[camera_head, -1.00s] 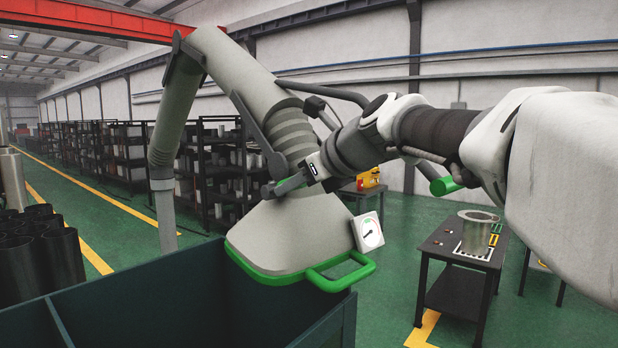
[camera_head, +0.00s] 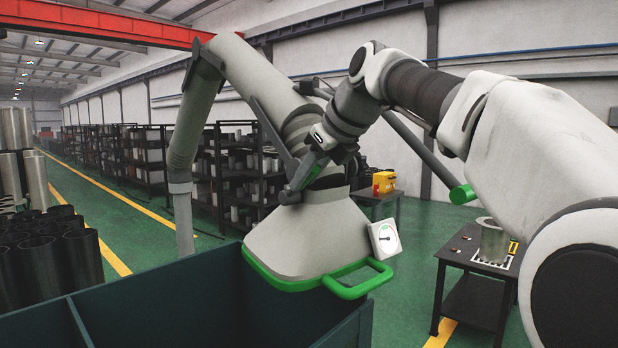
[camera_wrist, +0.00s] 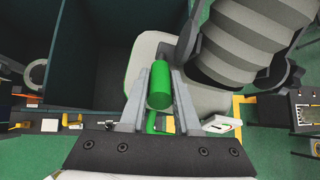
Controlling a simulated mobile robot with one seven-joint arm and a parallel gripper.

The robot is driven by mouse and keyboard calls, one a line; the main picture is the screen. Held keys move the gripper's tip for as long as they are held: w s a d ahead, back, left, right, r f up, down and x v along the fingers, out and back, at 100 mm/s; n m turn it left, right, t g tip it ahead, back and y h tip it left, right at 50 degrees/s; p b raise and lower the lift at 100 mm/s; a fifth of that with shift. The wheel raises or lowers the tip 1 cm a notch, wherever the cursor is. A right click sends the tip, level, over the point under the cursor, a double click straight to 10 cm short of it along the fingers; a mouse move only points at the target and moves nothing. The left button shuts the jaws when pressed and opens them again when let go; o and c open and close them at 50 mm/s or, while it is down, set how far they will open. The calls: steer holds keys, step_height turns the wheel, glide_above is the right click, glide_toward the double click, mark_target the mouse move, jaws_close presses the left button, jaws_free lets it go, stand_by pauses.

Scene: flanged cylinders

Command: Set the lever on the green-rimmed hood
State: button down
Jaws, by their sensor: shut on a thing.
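The hood (camera_head: 305,235) is pale grey with a green rim (camera_head: 290,284) and a green loop handle (camera_head: 358,286), hanging over the dark crate. A square white dial (camera_head: 384,238) sits at its right side. My gripper (camera_head: 303,176) is at the hood's neck, in front of it. In the wrist view my gripper (camera_wrist: 160,82) is shut on a green cylindrical grip (camera_wrist: 159,88), apparently the lever's. The fingers and wrist hide much of the lever. The wrist view also shows the hood (camera_wrist: 145,55) beyond the fingers and its ribbed duct (camera_wrist: 245,45) at right.
A green-ended rod (camera_head: 462,194) slants out from behind my arm. The dark crate (camera_head: 190,295) lies below the hood. A table (camera_head: 470,290) at right bears a metal flanged cylinder (camera_head: 493,240). Dark pipes (camera_head: 50,255) stand at left.

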steer(key=c, duration=0.6)
jaws_free()
steer(key=v, duration=1.7)
steer(key=shift+s+r, duration=0.15)
